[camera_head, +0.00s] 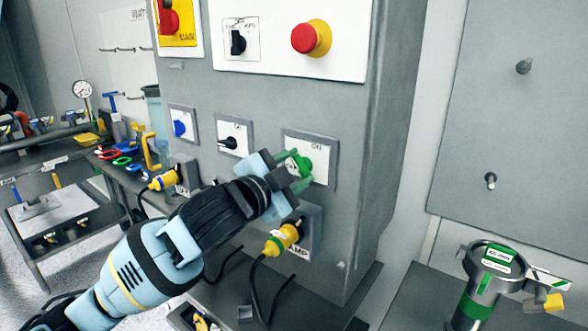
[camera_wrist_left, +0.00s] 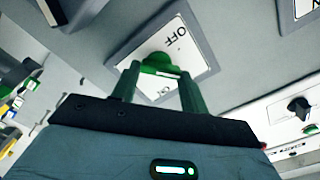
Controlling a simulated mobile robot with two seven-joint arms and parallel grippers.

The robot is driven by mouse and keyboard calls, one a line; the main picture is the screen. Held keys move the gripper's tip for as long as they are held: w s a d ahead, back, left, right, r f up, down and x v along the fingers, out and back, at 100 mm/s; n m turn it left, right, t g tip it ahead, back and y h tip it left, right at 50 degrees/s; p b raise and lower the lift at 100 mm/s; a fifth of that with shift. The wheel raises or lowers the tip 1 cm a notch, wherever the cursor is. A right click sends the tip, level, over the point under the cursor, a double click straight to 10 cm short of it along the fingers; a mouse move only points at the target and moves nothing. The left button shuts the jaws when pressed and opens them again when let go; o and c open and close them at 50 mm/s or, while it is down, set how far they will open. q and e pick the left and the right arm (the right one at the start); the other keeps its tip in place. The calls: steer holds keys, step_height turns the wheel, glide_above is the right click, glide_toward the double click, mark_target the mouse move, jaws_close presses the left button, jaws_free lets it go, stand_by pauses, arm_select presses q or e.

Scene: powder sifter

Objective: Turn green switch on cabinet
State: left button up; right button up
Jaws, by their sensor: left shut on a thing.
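The green switch (camera_head: 303,163) sits on a white plate marked ON, low on the right of the grey cabinet front (camera_head: 350,120). My left gripper (camera_head: 293,171) reaches it from the lower left, its green fingers shut on the switch. In the left wrist view the green switch (camera_wrist_left: 160,62) lies between the two finger ends (camera_wrist_left: 158,75), with the word OFF on the plate beyond it. The contact points are partly hidden by the fingers. My right gripper shows in neither view.
A black switch (camera_head: 230,143) and a blue switch (camera_head: 180,128) are to the left on the cabinet. A red emergency button (camera_head: 306,38) is above. Yellow plugs (camera_head: 281,240) with black cables hang below. A sifter-like metal device (camera_head: 490,272) stands at the right.

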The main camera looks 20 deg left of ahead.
arm_select(q)
steer(key=m, duration=0.3)
steer(key=shift+m, duration=0.4)
steer(key=shift+d+f+m, duration=0.1)
steer(key=shift+d+m, duration=0.05)
steer(key=shift+m, duration=1.85)
steer(key=o, duration=1)
steer(key=shift+s, duration=0.1)
steer(key=v, duration=0.7)
steer(key=shift+s, duration=0.35)
